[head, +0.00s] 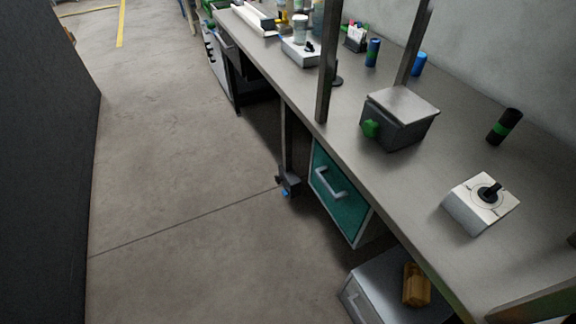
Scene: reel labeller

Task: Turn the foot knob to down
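A white box (467,212) stands on the bench at the right, with a black knob (489,193) on a round dial on its top. The knob's marks are too small to read. A smaller pale box (301,53) farther back has a small dark part on top. I cannot tell which of these is the foot knob. Neither of my grippers is in view.
The long grey bench (395,184) has metal posts (327,62) rising from it. A green drawer (340,190) and a grey cabinet (398,288) lie below. The floor (185,165) at left is clear.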

